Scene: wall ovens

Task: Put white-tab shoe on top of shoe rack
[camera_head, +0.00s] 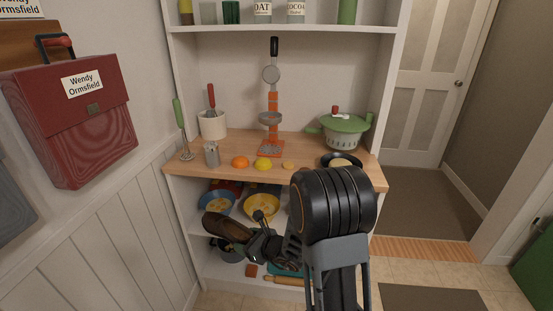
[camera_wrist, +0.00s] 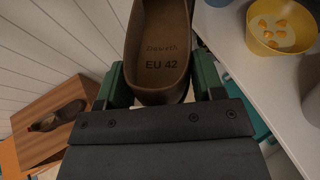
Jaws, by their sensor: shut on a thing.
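My gripper (camera_head: 258,242) is shut on a brown shoe (camera_head: 228,226), held in the air in front of the shelf unit's lower shelves. In the wrist view the shoe (camera_wrist: 157,50) sits between the two green fingers of the gripper (camera_wrist: 160,82), its open heel end nearest, with "EU 42" on the insole. Another dark brown shoe (camera_wrist: 57,116) lies on a brown wooden top (camera_wrist: 62,96) at lower left in the wrist view. This may be the shoe rack, but I cannot tell. No rack shows in the head view.
The shelf unit's wooden counter (camera_head: 300,178) holds a green colander (camera_head: 342,130), fruit and utensils. Below are a blue bowl (camera_head: 216,199) and yellow bowl (camera_head: 262,206). A red bag (camera_head: 75,115) hangs on the left wall. Open floor lies right, before a white door (camera_head: 430,95).

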